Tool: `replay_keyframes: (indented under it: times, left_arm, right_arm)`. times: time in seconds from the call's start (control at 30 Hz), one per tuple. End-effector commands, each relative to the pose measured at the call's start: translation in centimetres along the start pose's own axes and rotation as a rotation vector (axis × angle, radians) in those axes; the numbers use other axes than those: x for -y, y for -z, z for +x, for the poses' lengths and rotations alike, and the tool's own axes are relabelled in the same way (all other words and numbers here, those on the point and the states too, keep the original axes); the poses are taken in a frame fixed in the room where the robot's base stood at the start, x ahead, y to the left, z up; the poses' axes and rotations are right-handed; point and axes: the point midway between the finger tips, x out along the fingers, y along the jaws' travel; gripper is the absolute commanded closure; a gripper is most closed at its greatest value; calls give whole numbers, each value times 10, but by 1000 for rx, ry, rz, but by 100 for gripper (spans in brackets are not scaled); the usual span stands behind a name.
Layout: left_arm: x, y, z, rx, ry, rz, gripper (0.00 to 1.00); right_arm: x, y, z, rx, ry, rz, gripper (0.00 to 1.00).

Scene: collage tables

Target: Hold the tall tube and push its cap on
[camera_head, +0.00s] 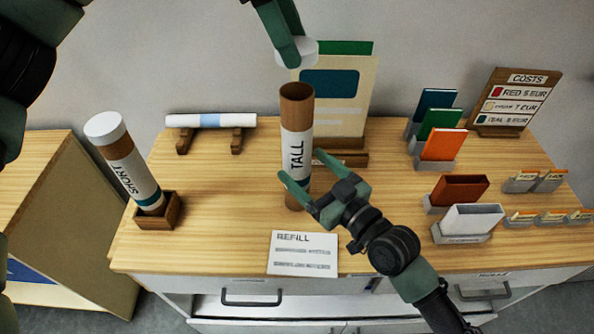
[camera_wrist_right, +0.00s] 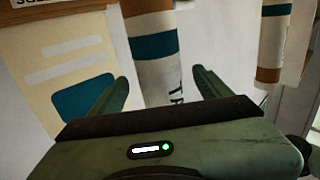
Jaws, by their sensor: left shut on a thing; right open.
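The tall tube (camera_head: 297,125), brown with a white label reading TALL and a teal band, stands upright on the table with its top end open. My left gripper (camera_head: 293,46) is shut on the white cap (camera_head: 298,57) and holds it above the tube's mouth, with a gap between. My right gripper (camera_head: 301,166) is open at the tube's lower half, one finger towards each side. In the right wrist view, the tube (camera_wrist_right: 152,45) shows between the spread fingers (camera_wrist_right: 160,85); whether they touch it is unclear. The gripper hides part of the tube's foot.
The capped short tube (camera_head: 131,165) leans in a wooden holder at left. A rolled tube lies on a rack (camera_head: 237,141) behind. A tall board (camera_head: 345,100) stands behind the tall tube, and a REFILL card (camera_head: 302,254) lies in front. Coloured booklets (camera_head: 444,146) stand at right.

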Motion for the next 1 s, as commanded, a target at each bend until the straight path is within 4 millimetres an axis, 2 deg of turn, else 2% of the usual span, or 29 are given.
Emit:
replay_keyframes:
  times: [0.1,0.23,0.6,0.87,0.9,1.0]
  left_arm:
    - [0,0,0,0,0,0,79]
    - [0,0,0,0,0,0,79]
    - [0,0,0,0,0,0,79]
    - [0,0,0,0,0,0,79]
    - [0,0,0,0,0,0,79]
    - [0,0,0,0,0,0,79]
  right_arm:
    - [0,0,17,-1,-1,0,21]
    - [0,0,26,-1,-1,0,21]
    - [0,0,30,0,0,-1,21]
    - [0,0,29,1,0,-1,94]
    - [0,0,29,0,0,-1,100]
    - [0,0,29,1,0,-1,100]
